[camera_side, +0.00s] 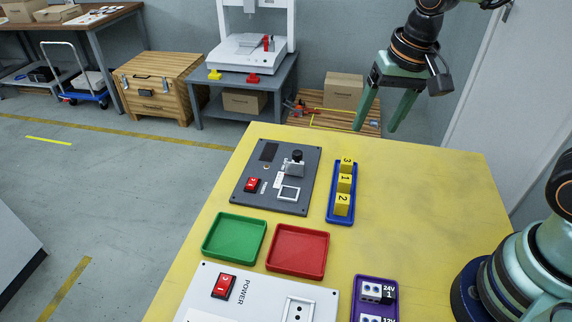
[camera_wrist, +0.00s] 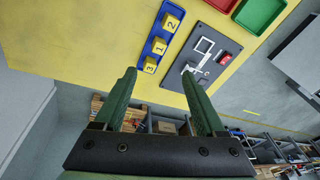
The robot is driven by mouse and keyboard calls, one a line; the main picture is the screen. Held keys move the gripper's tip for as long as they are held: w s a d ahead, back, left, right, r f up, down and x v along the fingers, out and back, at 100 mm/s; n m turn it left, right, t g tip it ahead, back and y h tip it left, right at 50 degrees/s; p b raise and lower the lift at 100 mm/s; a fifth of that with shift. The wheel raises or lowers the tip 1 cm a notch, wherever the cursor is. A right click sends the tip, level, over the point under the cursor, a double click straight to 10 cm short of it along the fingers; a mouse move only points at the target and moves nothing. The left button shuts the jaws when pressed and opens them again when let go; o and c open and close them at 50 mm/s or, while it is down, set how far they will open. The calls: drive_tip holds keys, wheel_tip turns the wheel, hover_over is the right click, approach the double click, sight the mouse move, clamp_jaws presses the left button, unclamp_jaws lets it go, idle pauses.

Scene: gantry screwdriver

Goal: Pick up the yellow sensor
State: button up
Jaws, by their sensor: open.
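My gripper (camera_side: 374,128) is open and empty, raised above the far edge of the yellow table. Its two green fingers also show in the wrist view (camera_wrist: 159,72), and the blue tray lies beyond their tips. Three yellow blocks marked 3 (camera_side: 347,166), 1 (camera_side: 345,183) and 2 (camera_side: 342,204) stand in a row in the blue tray (camera_side: 331,214). In the wrist view the block marked 3 (camera_wrist: 150,64) is nearest the fingers. A small yellow piece (camera_side: 214,74) sits on the grey machine stand. I cannot tell which yellow thing is the sensor.
A dark panel (camera_side: 249,204) with a red switch and black knob lies left of the blue tray. Green (camera_side: 216,260) and red (camera_side: 270,262) trays, a white panel (camera_side: 262,284) and a purple tray (camera_side: 393,283) lie nearer. The yellow table (camera_side: 430,200) is clear at right.

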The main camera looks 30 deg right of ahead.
drive_tip(key=w+a+f+m+g, duration=0.2)
drive_tip(key=a+f+m, duration=0.15)
drive_tip(key=f, duration=0.25)
hover_over(343, 198)
drive_tip(key=f, duration=0.4)
drive_tip(key=w+f, duration=0.1)
drive_tip(key=f, duration=0.2)
drive_tip(key=shift+f, duration=0.1)
drive_tip(key=f, duration=0.2)
drive_tip(key=s+f, duration=0.1)
drive_tip(key=shift+s+f, duration=0.1)
drive_tip(key=shift+f, duration=1)
clamp_jaws()
